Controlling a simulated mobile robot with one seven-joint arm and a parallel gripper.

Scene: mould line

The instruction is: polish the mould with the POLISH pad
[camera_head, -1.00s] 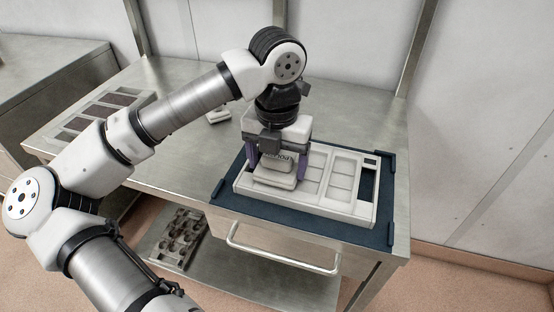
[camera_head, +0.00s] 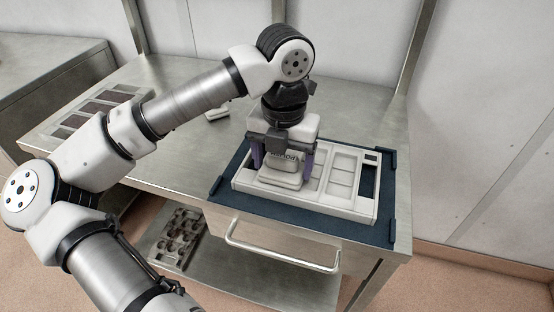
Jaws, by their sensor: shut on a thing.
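The mould (camera_head: 343,203) is a white tray-like block with several rectangular recesses. It lies on a dark blue mat (camera_head: 381,232) with raised corners on the steel table. My gripper (camera_head: 283,164) points down over the left part of the mould. Its purple-tipped fingers are shut on a pale pad (camera_head: 281,179) with dark lettering on its grip; the lettering is too small to read for certain. The pad's flat base is at the mould's left recesses and seems to rest on it, though contact is hard to confirm. The pad and gripper hide that part of the mould.
Another pale object (camera_head: 217,113) stands behind my arm, partly hidden. A tray with dark panels (camera_head: 96,107) lies at the table's left. A drawer handle (camera_head: 283,257) sticks out in front. A lower shelf holds a box of dark parts (camera_head: 181,238). The table behind the mat is clear.

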